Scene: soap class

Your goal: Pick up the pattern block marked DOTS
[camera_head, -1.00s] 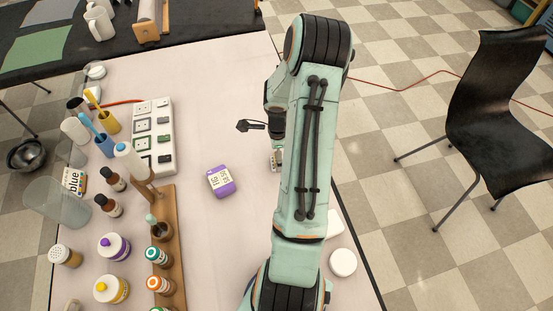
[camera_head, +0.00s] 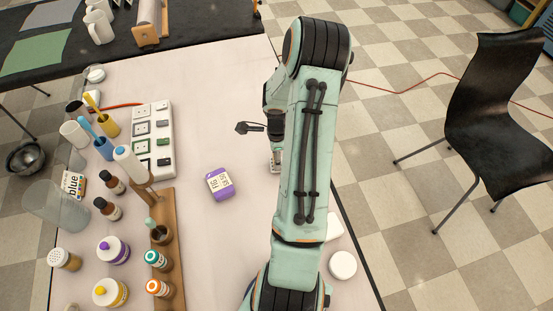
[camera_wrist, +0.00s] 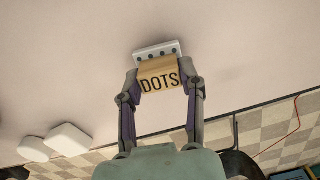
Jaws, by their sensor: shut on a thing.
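The pattern block marked DOTS (camera_wrist: 160,83) has a wood-coloured face with dark letters and a pale end with a row of dark dots. In the wrist view it sits upright between the fingers of my gripper (camera_wrist: 161,80), which is shut on it with one finger at each side. The pale table top (camera_wrist: 75,60) lies behind the block; I cannot tell whether the block touches it.
A purple block (camera_head: 219,184) lies left of my arm. Farther left are a white panel with sockets (camera_head: 152,140), a wooden rack (camera_head: 167,250) and several bottles. A white round object (camera_head: 343,264) lies right of the arm. The upper middle table is clear.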

